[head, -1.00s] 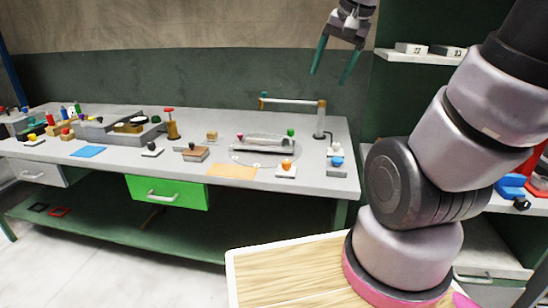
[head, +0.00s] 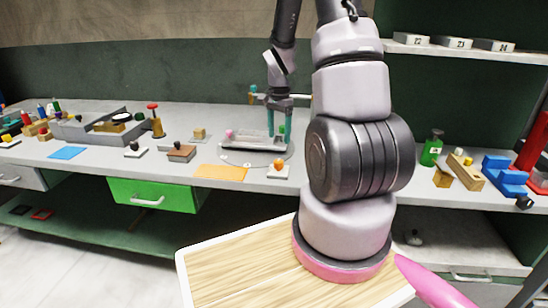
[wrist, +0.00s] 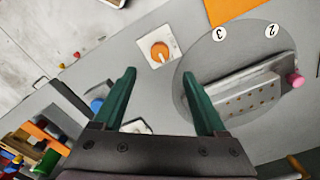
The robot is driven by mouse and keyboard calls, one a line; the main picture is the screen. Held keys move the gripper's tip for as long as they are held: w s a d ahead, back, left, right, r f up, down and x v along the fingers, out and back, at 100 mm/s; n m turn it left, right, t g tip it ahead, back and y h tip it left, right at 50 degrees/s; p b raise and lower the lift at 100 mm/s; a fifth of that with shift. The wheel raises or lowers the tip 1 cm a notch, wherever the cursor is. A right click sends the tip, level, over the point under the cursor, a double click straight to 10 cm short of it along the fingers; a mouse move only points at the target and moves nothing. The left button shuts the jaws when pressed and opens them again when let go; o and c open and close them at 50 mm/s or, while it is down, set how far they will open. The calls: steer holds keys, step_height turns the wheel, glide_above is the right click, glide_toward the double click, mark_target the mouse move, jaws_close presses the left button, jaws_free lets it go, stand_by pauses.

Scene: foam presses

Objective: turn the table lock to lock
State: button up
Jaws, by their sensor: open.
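A round turntable (head: 240,158) lies on the grey workbench, with numbers 3 and 2 on its disc (wrist: 205,60) in the wrist view. A grey fixture (head: 250,142) with a pink knob (wrist: 296,80) sits on it. Beside the disc, an orange knob (head: 278,167) stands on a white plate; it also shows in the wrist view (wrist: 159,52). Which knob is the table lock is not labelled. My gripper (head: 279,137) is open and empty, above the bench near the fixture. In the wrist view its green fingers (wrist: 157,76) point toward the orange knob, apart from it.
A blue knob (wrist: 97,105) is partly hidden beside the left finger. An orange mat (head: 220,173) lies in front of the turntable. A post with a crossbar stands behind, partly hidden by my arm. Green bottle (head: 431,150) and blocks (head: 467,172) stand right.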

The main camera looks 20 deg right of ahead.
mark_target(279, 161)
step_height(279, 161, down, 10)
steer(key=shift+r, duration=0.15)
stand_by(0.3)
jaws_close()
